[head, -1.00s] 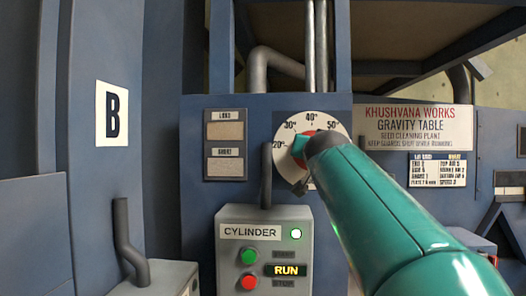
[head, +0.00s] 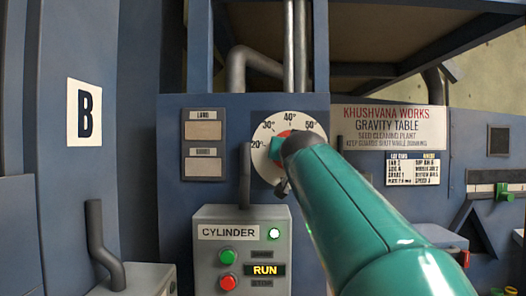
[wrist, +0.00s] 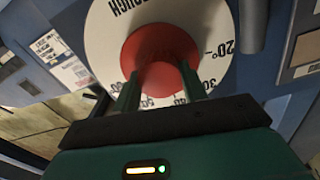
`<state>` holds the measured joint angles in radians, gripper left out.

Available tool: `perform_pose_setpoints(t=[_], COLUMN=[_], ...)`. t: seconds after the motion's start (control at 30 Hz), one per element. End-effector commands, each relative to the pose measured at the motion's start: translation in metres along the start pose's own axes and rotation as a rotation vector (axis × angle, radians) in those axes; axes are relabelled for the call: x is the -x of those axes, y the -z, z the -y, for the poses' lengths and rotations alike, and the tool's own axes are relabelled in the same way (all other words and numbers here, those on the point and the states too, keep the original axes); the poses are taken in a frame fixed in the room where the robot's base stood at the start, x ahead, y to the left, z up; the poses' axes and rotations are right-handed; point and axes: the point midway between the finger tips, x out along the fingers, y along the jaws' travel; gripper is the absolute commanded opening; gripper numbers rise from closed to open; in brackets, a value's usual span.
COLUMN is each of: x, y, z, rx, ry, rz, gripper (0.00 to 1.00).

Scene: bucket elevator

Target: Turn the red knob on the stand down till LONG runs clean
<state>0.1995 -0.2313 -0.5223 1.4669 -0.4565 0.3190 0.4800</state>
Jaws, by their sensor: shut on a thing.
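The red knob (head: 284,133) sits at the centre of a white dial (head: 261,163) with degree marks, on the blue stand. My gripper (head: 277,148) is shut on the knob, and my teal arm hides the dial's lower right. In the wrist view both fingers (wrist: 157,82) are against the sides of the red knob (wrist: 160,45). That view shows the dial (wrist: 105,40) rotated, with "20°" at right and "ROUGH" letters at upper left. Two small windows, an upper one (head: 203,131) and a lower one (head: 202,167), show plain tan; their labels are too small to read surely.
A grey CYLINDER box (head: 215,252) stands below the dial, with its green lamp lit and RUN showing. A GRAVITY TABLE sign (head: 388,125) is at right.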

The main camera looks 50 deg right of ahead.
Motion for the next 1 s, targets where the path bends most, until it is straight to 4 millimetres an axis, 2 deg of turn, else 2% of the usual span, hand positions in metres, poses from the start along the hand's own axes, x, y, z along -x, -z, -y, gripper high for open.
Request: perform_pose_setpoints(t=[0.6,1.0], x=[0.0,0.0], y=[-0.0015,-0.0019], z=[0.0005,0.0009], rx=[0.456,0.579], ry=[0.0,0.0], rz=[0.004,0.005], gripper=[0.2,0.2])
